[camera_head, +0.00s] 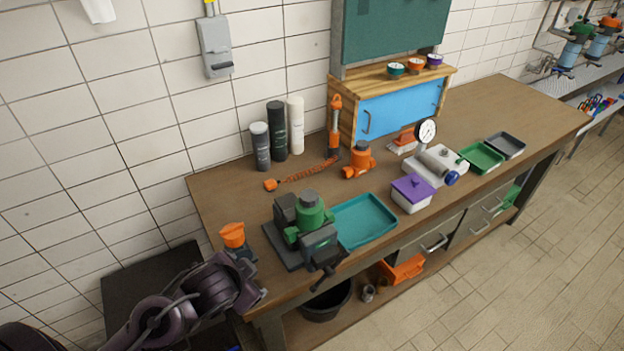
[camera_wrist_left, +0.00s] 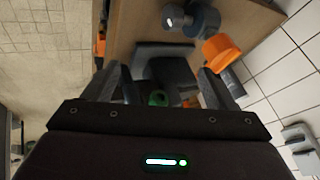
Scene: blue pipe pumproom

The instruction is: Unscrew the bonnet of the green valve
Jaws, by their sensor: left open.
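The green valve (camera_head: 310,215) sits upright in a dark grey vise (camera_head: 320,245) near the bench's front left corner. Its bonnet is on top, with a grey upper end (camera_head: 309,197). My left arm comes in from the lower left, and its wrist is just left of the vise, over the bench's left end. In the left wrist view my left gripper (camera_wrist_left: 160,88) is open, its fingers apart with nothing held. Dark grey vise parts and a small bit of green (camera_wrist_left: 158,98) show beyond the fingers, partly hidden by the gripper body. My right gripper is not in view.
An orange-topped part (camera_head: 232,235) stands close behind my left wrist; it also shows in the wrist view (camera_wrist_left: 221,50). A teal tray (camera_head: 362,222) lies right of the vise. An orange valve (camera_head: 360,160), a purple-lidded box (camera_head: 411,192) and several canisters stand farther back.

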